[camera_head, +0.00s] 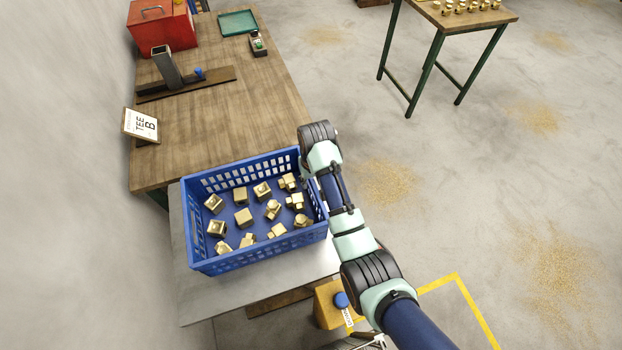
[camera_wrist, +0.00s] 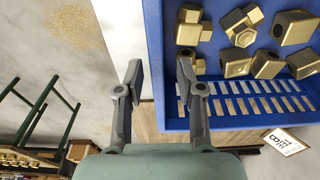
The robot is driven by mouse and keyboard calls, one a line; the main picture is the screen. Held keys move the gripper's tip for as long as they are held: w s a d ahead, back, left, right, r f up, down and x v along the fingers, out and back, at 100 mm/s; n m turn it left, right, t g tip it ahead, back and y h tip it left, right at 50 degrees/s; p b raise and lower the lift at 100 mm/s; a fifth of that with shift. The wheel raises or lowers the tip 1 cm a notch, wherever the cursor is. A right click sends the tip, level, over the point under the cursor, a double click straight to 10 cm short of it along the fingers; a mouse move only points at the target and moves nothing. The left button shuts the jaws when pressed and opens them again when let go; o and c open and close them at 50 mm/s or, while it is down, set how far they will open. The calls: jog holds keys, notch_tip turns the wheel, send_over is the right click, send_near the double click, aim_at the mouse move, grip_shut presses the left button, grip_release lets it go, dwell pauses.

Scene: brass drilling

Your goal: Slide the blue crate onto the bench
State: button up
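The blue crate (camera_head: 262,260), holding several brass fittings (camera_head: 243,218), sits on a grey metal surface (camera_head: 205,305) just in front of the wooden bench (camera_head: 225,117). Its far edge lies close to the bench's near edge; I cannot tell whether it overlaps. My gripper (camera_wrist: 159,72) is open at the crate's far right corner. In the wrist view, one finger is on the inner side of the crate wall (camera_wrist: 153,30) and the other outside, with gaps showing beside the wall. In the head view, my arm hides the fingers.
On the bench are a white sign (camera_head: 141,125), a dark fixture with an upright block (camera_head: 166,68), a red box (camera_head: 160,28), a green tray (camera_head: 238,23) and a small device (camera_head: 257,44). The middle of the bench is clear. A yellow button post (camera_head: 328,305) stands near the crate.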

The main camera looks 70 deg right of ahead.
aim_at(311, 189)
jog(key=f, duration=0.2)
jog(key=f+b, duration=0.1)
jog(key=f, duration=0.4)
jog(key=shift+w+d+f, duration=0.3)
jog(key=shift+d, duration=0.05)
grip_shut()
